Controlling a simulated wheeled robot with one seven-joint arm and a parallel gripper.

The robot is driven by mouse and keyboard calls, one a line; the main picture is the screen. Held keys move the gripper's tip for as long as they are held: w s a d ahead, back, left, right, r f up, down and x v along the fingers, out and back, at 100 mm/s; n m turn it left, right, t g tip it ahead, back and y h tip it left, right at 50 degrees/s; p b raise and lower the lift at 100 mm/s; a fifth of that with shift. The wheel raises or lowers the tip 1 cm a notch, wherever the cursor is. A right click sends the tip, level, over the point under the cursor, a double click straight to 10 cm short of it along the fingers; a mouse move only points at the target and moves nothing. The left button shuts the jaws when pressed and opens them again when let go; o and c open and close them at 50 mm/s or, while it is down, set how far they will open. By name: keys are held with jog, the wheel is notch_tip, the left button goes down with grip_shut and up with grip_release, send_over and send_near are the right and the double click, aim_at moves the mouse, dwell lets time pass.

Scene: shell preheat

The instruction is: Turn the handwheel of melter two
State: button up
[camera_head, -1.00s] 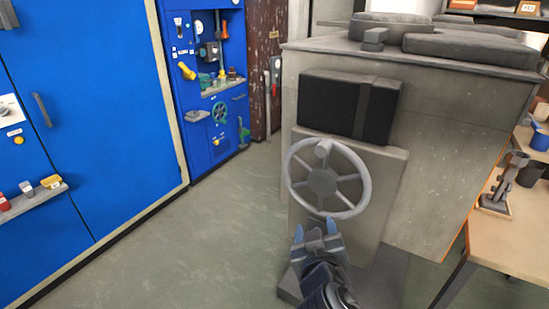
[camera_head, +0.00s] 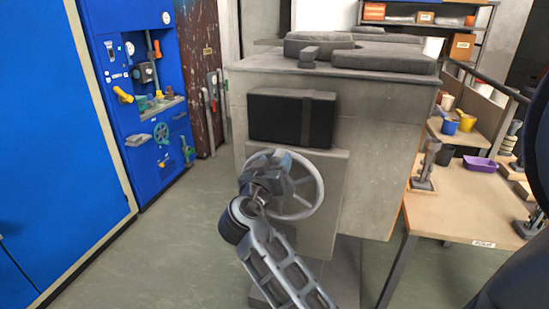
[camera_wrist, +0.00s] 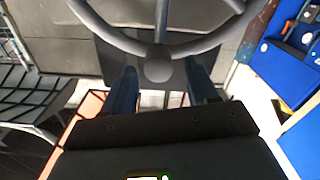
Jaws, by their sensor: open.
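The grey spoked handwheel (camera_head: 317,188) is on the front of the grey concrete-like melter (camera_head: 380,130). I see no label telling which melter it is. My gripper (camera_head: 280,160) is in front of the wheel's upper left part, and my arm hides much of that side. In the wrist view, the wheel's rim (camera_wrist: 112,38) crosses the top of the picture. A round grey knob (camera_wrist: 158,68) on the rim sits between the two blue fingers of my gripper (camera_wrist: 163,80). The fingers are apart, with a gap on each side of the knob.
A black panel (camera_head: 290,118) is above the wheel. A wooden table (camera_head: 460,207) with a purple tray (camera_head: 480,164) stands at the right. A blue cabinet (camera_head: 140,90) with a smaller wheel (camera_head: 161,132) is at the left. The floor between is clear.

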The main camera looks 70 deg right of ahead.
jog(key=shift+d, duration=0.7)
grip_shut()
